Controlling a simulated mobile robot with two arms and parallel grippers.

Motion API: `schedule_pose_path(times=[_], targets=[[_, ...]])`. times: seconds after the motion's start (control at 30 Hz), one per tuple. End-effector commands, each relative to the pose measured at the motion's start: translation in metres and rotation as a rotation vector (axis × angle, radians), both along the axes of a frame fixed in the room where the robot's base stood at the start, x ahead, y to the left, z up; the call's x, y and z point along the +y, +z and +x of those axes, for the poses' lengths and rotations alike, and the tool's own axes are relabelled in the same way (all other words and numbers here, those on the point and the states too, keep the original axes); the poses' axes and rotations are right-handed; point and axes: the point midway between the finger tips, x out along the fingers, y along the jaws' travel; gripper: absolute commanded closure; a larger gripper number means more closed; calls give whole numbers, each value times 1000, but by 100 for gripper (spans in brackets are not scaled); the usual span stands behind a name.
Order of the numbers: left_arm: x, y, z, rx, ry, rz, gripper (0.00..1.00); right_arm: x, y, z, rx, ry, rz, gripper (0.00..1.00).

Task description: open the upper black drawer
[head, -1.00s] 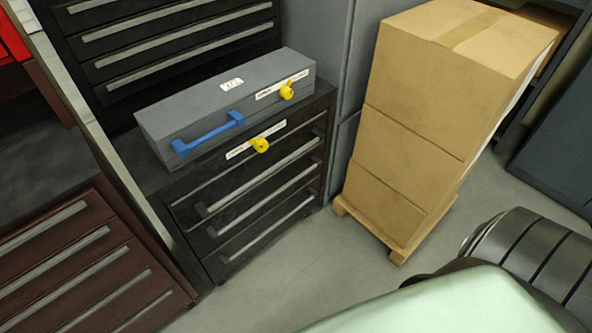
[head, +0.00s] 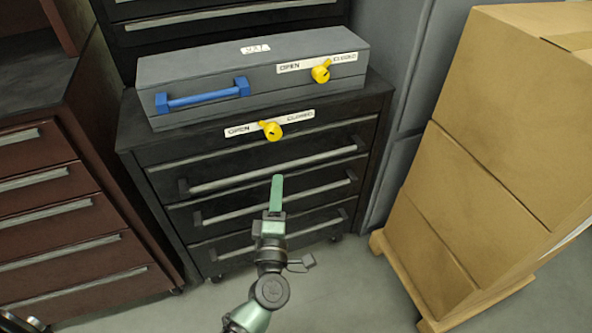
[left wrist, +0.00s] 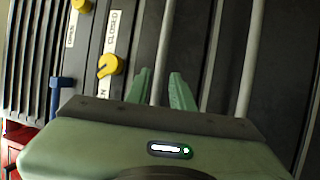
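The upper black drawer (head: 235,165) is in the low black cabinet, in the middle of the head view, and looks closed. Its long grey bar handle (head: 317,161) runs across its front. A yellow knob (head: 271,131) sits above it on an OPEN/CLOSED label; I cannot tell for sure which word it points to. My left gripper (head: 277,181) is in front of this drawer, its tips just below the bar in the picture. In the left wrist view its two fingers (left wrist: 160,90) are apart, with a bar (left wrist: 164,45) lined up between them. Contact cannot be told. My right gripper is out of view.
A grey case (head: 205,72) with a blue handle and another yellow knob lies on the cabinet. Stacked cardboard boxes (head: 500,130) on a wooden pallet (head: 400,285) stand at right. A brown drawer cabinet (head: 50,215) stands at left. Some floor (head: 345,295) is clear between.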

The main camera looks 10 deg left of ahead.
Motion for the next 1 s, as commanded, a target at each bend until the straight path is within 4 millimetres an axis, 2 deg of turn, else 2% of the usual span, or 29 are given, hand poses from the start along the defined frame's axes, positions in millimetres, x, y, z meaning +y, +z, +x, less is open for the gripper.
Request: schedule_pose_path(times=[0.1,0.33,0.5,0.73,0.8,0.83,1.0], targets=[[4,5,21,-3,0,2,77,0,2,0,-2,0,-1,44],[10,10,51,0,-1,3,77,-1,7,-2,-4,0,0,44],[11,11,59,2,-1,3,77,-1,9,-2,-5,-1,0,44],[11,11,60,2,-1,4,77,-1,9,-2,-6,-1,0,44],[11,11,60,2,-1,4,96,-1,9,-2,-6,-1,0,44],[11,11,60,2,-1,4,100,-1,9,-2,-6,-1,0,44],[11,11,60,2,-2,4,100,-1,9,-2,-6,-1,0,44]])
